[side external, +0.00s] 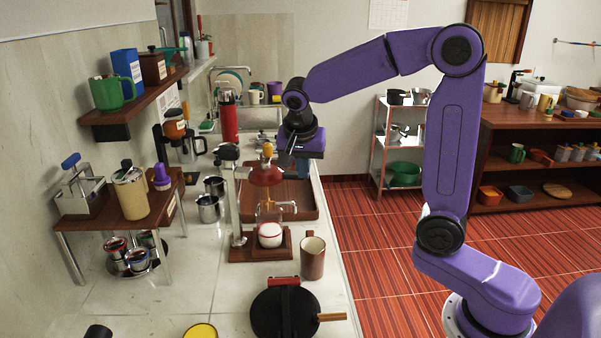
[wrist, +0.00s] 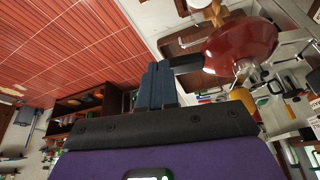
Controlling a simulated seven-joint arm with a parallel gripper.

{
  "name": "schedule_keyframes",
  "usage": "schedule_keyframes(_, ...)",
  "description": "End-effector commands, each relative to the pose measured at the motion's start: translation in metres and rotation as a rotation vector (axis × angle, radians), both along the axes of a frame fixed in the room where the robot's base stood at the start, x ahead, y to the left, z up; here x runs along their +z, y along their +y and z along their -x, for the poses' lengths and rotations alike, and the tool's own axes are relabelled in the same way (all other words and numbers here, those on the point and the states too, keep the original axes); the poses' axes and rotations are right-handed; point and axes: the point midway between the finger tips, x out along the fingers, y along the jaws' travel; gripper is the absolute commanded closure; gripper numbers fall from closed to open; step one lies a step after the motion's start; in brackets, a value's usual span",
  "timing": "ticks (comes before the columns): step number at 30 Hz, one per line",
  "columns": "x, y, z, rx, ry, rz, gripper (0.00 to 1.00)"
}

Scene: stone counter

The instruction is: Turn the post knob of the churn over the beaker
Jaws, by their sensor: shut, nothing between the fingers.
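In the wrist view the red bowl (wrist: 242,45) is at upper right, and a wooden piece (wrist: 224,17) shows at the top edge. A short dark bar (wrist: 188,63) sits at the bowl's left side. The glass beaker (side external: 270,232), with white contents, stands below the bowl. My gripper (side external: 285,158) is shut and empty, just right of the knob. Its fingertips (wrist: 160,67) are close to the dark bar; I cannot tell whether they touch.
A brown mug (side external: 313,258) and a black round press (side external: 284,312) stand in front of the churn. A wooden tray (side external: 300,197) lies behind it. Steel cups (side external: 208,208) and a small side table (side external: 120,218) are at left. Open floor (side external: 385,260) lies to the right.

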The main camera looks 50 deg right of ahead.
Motion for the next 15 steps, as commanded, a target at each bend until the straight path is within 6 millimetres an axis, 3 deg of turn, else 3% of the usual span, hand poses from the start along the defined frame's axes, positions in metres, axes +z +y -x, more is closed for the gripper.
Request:
schedule_keyframes(6, 0.000, -0.019, -0.011, -0.002, 0.000, 0.000, 1.00)
schedule_keyframes(15, 0.000, -0.020, -0.011, 0.000, 0.000, 0.000, 1.00)
